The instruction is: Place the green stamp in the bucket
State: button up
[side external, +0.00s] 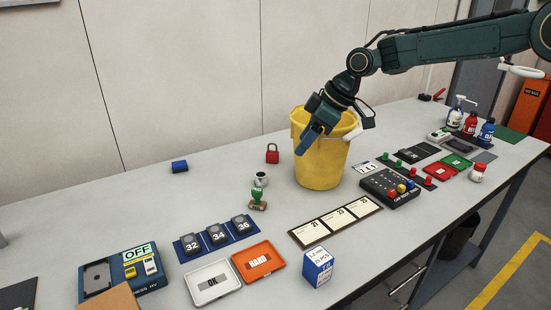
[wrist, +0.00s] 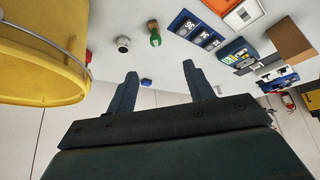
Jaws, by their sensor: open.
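The green stamp (side external: 258,197), with a wooden base, stands on the bench left of the bucket. It also shows near the top of the wrist view (wrist: 155,37), ahead of my fingers and apart from them. The yellow bucket (side external: 322,168) stands mid-bench, and its side fills the upper left of the wrist view (wrist: 35,70). My gripper (side external: 304,145) is open and empty. In the side view it overlaps the bucket's left rim, above the bench. In the wrist view (wrist: 160,70) its two fingers are spread apart. The bucket's bottom is hidden.
A small grey-white cup (side external: 261,179) stands right behind the stamp. A red padlock (side external: 272,154) and a blue cylinder (side external: 179,166) lie farther back. Numbered blocks (side external: 218,236), an orange tray (side external: 259,262) and a white tray (side external: 212,283) are in front. The bench left of the stamp is clear.

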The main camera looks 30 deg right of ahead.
jog(key=n+y, duration=0.1)
jog(key=n, duration=0.1)
send_near(257, 189)
jog(key=r, duration=0.1)
jog(key=shift+s+d+r+g, duration=0.1)
jog(key=shift+d+r+g, duration=0.2)
jog(key=shift+d, duration=0.15)
jog(key=shift+f, duration=0.15)
jog(key=shift+x, duration=4.2)
jog(key=shift+a, duration=0.15)
jog(key=shift+x, duration=2.55)
jog(key=shift+c, duration=0.4)
jog(key=c, duration=1)
